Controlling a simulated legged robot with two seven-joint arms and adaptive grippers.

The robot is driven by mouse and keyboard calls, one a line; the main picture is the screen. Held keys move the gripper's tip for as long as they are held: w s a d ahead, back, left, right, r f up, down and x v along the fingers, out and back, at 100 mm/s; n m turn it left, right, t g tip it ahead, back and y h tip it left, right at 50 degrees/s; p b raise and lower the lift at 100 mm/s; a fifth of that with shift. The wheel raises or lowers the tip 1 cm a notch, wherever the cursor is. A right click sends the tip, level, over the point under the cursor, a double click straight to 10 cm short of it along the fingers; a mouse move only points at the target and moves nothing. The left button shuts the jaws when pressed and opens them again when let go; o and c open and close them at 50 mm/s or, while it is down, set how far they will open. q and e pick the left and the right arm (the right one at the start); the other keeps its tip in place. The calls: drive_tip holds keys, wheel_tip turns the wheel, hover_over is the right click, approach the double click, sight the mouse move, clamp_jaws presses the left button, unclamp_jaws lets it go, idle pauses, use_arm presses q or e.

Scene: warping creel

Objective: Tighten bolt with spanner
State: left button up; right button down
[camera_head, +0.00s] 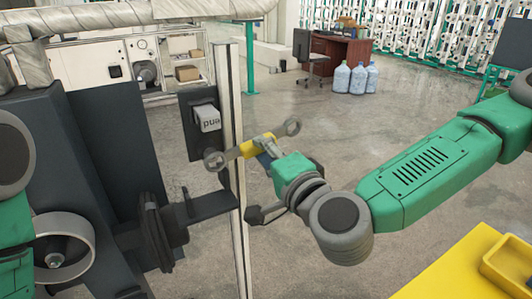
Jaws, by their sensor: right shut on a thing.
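A grey spanner with a yellow middle grip (254,147) slants across the centre of the head view. Its far ring end is at upper right, and its other end is at lower left beside the pale upright post. My right gripper (263,154) is shut on the spanner near the yellow grip. The spanner's lower-left end is in front of the dark machine parts by the post. No bolt can be made out there. My left arm (14,232) shows only at the left edge, and its gripper is out of view.
A pale upright post (237,160) and a dark bracket (205,207) stand close to the spanner. A dark machine with a wheel (64,246) fills the left. A yellow table (450,272) with a tray is at lower right. Open floor lies behind, with a desk (340,55) and water bottles (357,78).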

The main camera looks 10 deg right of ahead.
drive_tip(key=shift+w, duration=0.2)
idle(0.7)
drive_tip(key=shift+w+a, duration=0.2)
drive_tip(key=shift+w, duration=0.35)
drive_tip(key=shift+w+a, duration=0.1)
drive_tip(key=shift+w, duration=0.2)
drive_tip(key=c, duration=2.1)
unclamp_jaws()
clamp_jaws()
wheel_tip(320, 180, down, 3)
drive_tip(key=m+b, duration=0.1)
drive_tip(key=m, duration=0.2)
drive_tip(key=shift+w+m+b, duration=0.15)
drive_tip(key=shift+m+b, duration=0.2)
drive_tip(key=shift+m, duration=0.05)
